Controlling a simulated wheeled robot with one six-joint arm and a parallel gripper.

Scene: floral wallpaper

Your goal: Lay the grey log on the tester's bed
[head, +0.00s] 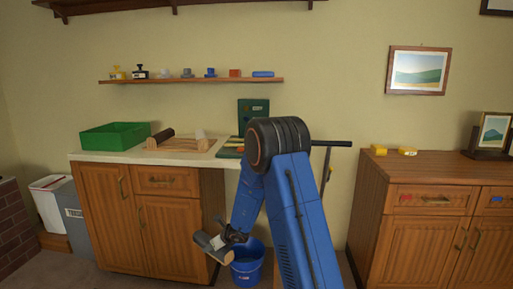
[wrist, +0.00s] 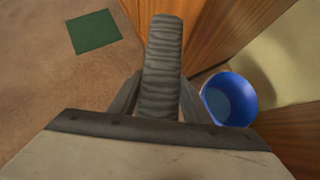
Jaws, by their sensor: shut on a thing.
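The grey log (head: 213,248), with a pale cut end, is in my gripper (head: 222,240), low in front of the counter's cabinet and beside a blue bucket. In the wrist view the log (wrist: 162,65) shows ridged grey bark and points away from the camera, between the dark fingers of my gripper (wrist: 158,100). The tester appears to be the green upright machine (head: 253,107) at the counter's right end. A low green part with yellowish strips (head: 230,152), perhaps its bed, lies before it. My arm hides part of the machine.
A wooden rack (head: 182,146) holds a dark log (head: 160,135) and a pale log (head: 200,134) on the counter (head: 110,157). A green tray (head: 115,135) stands left. The blue bucket (head: 247,268) is on the floor. A shelf (head: 190,81) hangs above.

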